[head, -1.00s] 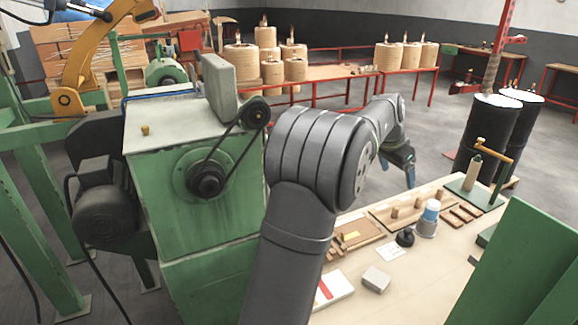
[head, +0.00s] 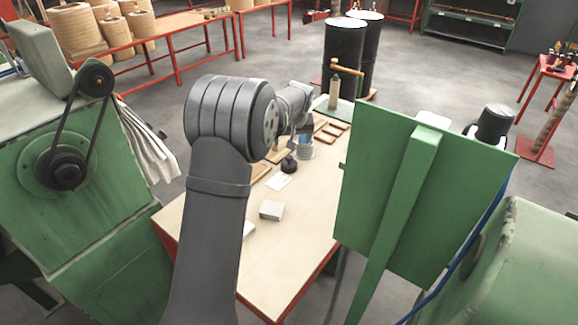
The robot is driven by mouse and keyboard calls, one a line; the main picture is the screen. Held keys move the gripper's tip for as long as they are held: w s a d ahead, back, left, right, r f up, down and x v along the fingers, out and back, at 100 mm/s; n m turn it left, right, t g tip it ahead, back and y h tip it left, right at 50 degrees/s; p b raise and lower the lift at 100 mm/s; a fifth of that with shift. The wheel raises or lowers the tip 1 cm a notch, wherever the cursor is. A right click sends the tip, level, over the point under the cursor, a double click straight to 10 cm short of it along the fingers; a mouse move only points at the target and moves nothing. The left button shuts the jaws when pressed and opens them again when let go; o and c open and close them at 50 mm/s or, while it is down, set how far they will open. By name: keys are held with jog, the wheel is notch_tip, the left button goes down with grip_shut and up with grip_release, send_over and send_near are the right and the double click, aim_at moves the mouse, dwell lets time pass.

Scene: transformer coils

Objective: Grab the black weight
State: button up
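The black weight (head: 289,164) is a small dark, knobbed piece standing on the pale worktable (head: 297,222) in the head view. It is just left of and in front of a grey cup (head: 304,152) with something blue at it. My gripper (head: 304,132) is small and far off, at the end of my grey arm, near the cup and beyond the weight in the picture. My arm partly hides it, and its fingers are too small to tell open from shut. I see no contact between it and the weight.
A white paper (head: 279,181) and a pale grey block (head: 271,210) lie nearer on the table. Brown wooden pieces (head: 328,130) lie behind the cup. A green panel (head: 385,170) rises along the right side.

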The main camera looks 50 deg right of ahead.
aim_at(290, 160)
jog(key=x, duration=1.2)
jog(key=shift+x, duration=2.65)
jog(key=shift+s+a+f, duration=0.1)
jog(key=shift+a, duration=0.05)
jog(key=c, duration=1.6)
